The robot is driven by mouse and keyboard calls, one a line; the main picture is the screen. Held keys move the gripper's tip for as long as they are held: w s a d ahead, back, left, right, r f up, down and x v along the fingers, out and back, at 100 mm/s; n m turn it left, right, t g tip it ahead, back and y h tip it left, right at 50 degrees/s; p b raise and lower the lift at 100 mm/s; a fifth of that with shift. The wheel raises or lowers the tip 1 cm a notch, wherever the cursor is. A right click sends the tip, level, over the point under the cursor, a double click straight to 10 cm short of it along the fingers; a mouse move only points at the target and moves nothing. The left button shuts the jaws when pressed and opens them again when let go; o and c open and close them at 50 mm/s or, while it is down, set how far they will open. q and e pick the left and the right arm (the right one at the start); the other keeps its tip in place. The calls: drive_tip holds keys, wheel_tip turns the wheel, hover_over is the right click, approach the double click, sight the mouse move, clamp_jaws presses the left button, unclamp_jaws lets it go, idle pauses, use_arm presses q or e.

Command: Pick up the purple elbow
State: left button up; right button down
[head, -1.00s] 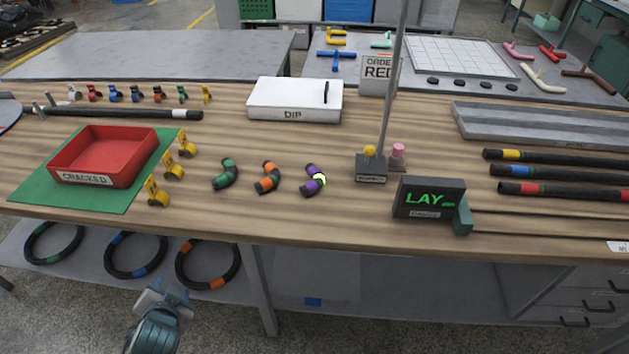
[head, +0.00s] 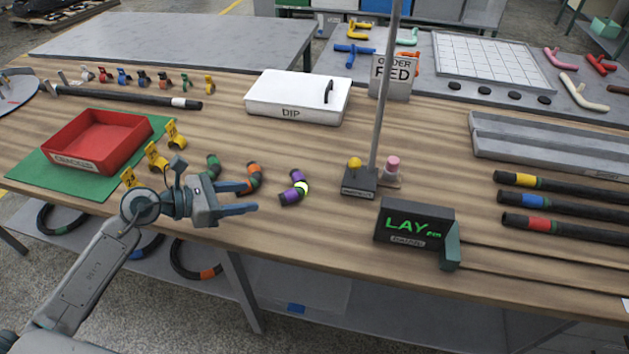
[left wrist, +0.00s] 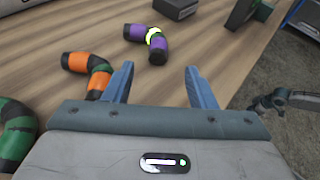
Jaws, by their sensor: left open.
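The purple elbow (head: 291,191) is a short bent black hose piece with purple bands and a bright yellow-green patch at its bend. It lies on the wooden table, right of the orange elbow. My left gripper (head: 250,197) is open and empty, over the front of the table to the left of the purple elbow, with a gap between them. In the left wrist view, the purple elbow (left wrist: 136,33) lies beyond the open fingertips (left wrist: 160,70). In the left wrist view something grey at the right edge may be my other arm; the head view does not show my right gripper.
The orange elbow (head: 254,178) is close beside my left fingers, and the green elbow (head: 213,165) is partly behind the gripper. The post stand (head: 360,183) and LAY display (head: 416,226) stand to the right. Yellow numbered clips (head: 156,157) stand left. Table between is clear.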

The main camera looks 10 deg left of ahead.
sight(280, 196)
use_arm(q)
drive_tip(key=shift+w+f, duration=0.15)
drive_tip(key=shift+f, duration=0.1)
drive_tip(key=x, duration=0.4)
drive_tip(key=shift+p, duration=0.4)
drive_tip(key=shift+w+d+f, duration=0.15)
drive_tip(key=shift+d, duration=0.1)
drive_tip(key=shift+w+d+f, duration=0.1)
drive_tip(key=shift+d, duration=0.05)
drive_tip(key=shift+w+d+f, duration=0.1)
drive_tip(key=shift+w+d, duration=0.05)
drive_tip(key=shift+d, duration=0.05)
drive_tip(key=p+x, duration=0.1)
drive_tip(key=x, duration=0.2)
drive_tip(key=shift+w+d+f+p, duration=0.2)
drive_tip(key=shift+d+p, duration=0.1)
drive_tip(key=shift+p, duration=0.05)
drive_tip(key=shift+w+d+f, duration=0.3)
use_arm(e)
drive_tip(key=s+f, duration=0.5)
drive_tip(key=s, duration=0.2)
drive_tip(key=shift+s+g, duration=0.2)
drive_tip(key=shift+g, duration=0.1)
